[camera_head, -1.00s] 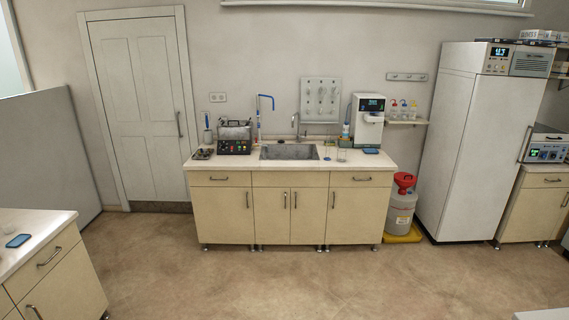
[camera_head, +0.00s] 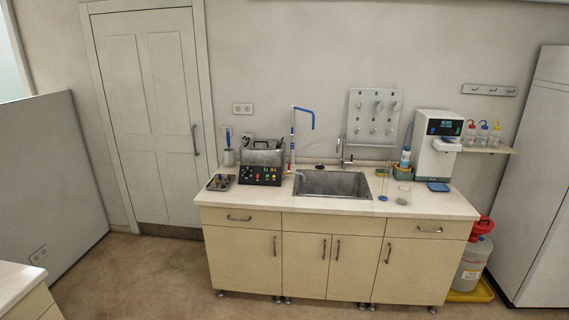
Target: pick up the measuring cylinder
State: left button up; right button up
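A slim clear glass vessel with a blue base, which looks like the measuring cylinder (camera_head: 385,185), stands upright on the worktop (camera_head: 340,207) just right of the sink (camera_head: 332,183). It is small and faint against the wall and counter. A short clear beaker (camera_head: 403,195) stands close to its right. Neither of my grippers shows in the head view.
A white dispenser (camera_head: 437,148) and a bottle in a green holder (camera_head: 404,163) stand right of the cylinder. A black control unit (camera_head: 260,174) is left of the sink. Open floor (camera_head: 150,270) lies before the cabinets. A grey partition (camera_head: 45,185) stands left.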

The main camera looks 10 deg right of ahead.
aim_at(383, 197)
jog(key=z, duration=0.2)
jog(key=i, duration=1.9)
jog(key=z, duration=0.35)
